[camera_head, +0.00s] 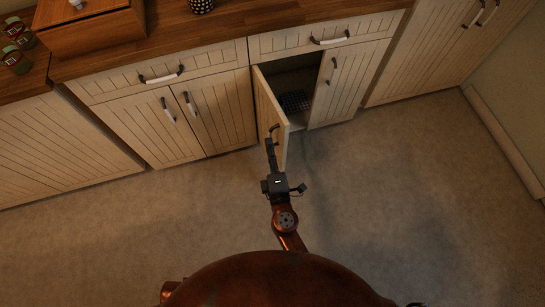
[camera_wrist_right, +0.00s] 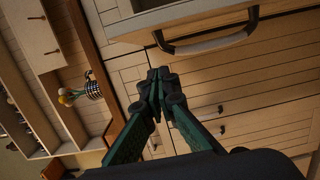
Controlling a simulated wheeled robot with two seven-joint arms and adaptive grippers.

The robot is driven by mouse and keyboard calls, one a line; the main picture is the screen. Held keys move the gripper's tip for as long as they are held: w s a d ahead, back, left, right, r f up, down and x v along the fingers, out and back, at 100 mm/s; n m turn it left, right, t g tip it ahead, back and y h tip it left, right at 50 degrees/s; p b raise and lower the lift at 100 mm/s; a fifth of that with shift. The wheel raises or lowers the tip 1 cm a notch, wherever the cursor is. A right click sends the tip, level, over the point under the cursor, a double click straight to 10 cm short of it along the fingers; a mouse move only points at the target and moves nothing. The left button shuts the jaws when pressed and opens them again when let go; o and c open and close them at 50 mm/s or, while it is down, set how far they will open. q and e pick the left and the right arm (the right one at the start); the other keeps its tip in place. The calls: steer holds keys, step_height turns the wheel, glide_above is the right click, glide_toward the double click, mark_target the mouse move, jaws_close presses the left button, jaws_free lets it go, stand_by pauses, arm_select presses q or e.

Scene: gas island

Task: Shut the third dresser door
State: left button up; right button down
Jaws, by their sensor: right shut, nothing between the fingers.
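The third dresser door (camera_head: 268,115) stands open in the head view, hinged at its left and swung out toward me. Its curved handle (camera_head: 273,128) is near its free edge. My right gripper (camera_head: 270,143) is at the outer, left side of this door, just below the handle. In the right wrist view its two fingers (camera_wrist_right: 157,88) are shut together with nothing between them. A large handle (camera_wrist_right: 205,42) shows close above the fingertips, apart from them. I cannot tell whether the gripper touches the door. My left gripper is not in view.
The open compartment (camera_head: 290,82) holds a dark patterned item (camera_head: 295,101). The neighbouring fourth door (camera_head: 345,85) and the left pair of doors (camera_head: 190,125) are shut. A wooden countertop (camera_head: 230,22) runs above. The floor (camera_head: 400,180) around is clear.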

mark_target(281, 138)
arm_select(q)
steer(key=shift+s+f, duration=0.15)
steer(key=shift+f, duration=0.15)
arm_select(e)
steer(key=w+d, duration=0.3)
steer(key=shift+d, duration=0.25)
steer(key=shift+d, duration=0.15)
